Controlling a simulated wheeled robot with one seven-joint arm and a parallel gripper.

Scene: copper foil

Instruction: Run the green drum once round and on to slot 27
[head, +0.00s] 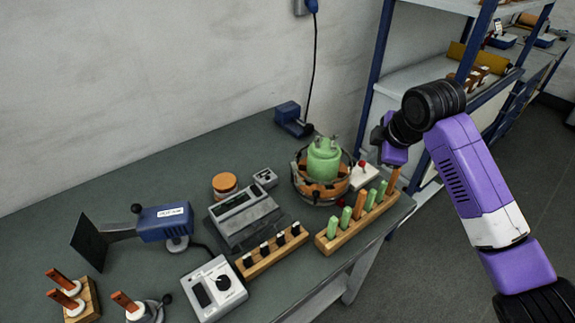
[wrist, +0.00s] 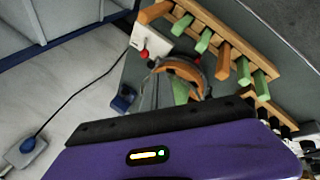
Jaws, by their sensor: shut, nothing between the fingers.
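The green drum (head: 324,160) stands upright in a round holder with an orange band and dark rim (head: 318,191), at the back right of the bench. No slot numbers are legible.
A white box with a red knob (head: 363,175) sits right of the drum. A wooden rack (head: 328,243) of green and orange pegs stands in front. A grey meter (head: 243,216), a white dial box (head: 213,287) and a blue device (head: 166,223) are leftward. Shelving (head: 373,75) is behind my arm.

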